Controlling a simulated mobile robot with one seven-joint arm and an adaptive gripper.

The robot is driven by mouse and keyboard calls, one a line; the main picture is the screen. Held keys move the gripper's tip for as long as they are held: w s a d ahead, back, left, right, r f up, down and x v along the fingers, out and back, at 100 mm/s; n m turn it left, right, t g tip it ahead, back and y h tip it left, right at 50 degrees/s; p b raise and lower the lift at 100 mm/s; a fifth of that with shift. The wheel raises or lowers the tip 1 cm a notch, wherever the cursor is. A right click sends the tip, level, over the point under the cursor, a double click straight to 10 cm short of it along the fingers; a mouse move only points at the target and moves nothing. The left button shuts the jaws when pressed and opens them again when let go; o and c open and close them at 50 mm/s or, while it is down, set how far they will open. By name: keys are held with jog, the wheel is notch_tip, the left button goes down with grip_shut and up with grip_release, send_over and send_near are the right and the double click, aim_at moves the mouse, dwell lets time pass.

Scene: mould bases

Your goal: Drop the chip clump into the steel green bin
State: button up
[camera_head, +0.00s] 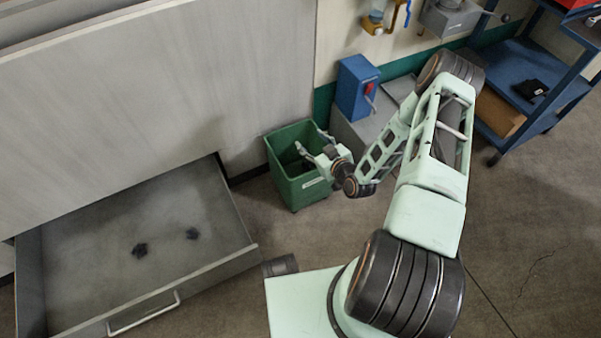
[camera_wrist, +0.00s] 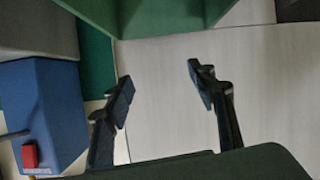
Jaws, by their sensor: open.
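The green bin (camera_head: 290,192) stands on the floor against the wall, upright, with its open top facing up. Its wall also shows at the top of the wrist view (camera_wrist: 165,14). My gripper (camera_head: 312,143) is at the bin's right rim, its fingers reaching over the opening. In the wrist view my gripper (camera_wrist: 161,88) is open, with nothing between the fingertips. No clump is visible in the bin, whose floor is partly hidden.
The open grey drawer (camera_head: 85,274) juts out from the big panel (camera_head: 130,110) at left. A blue box with a red switch (camera_head: 356,88) stands behind the bin. A blue cart (camera_head: 525,75) is at back right. The floor at right is clear.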

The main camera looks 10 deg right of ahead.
jog(key=v, duration=0.8)
jog(key=shift+d, duration=0.1)
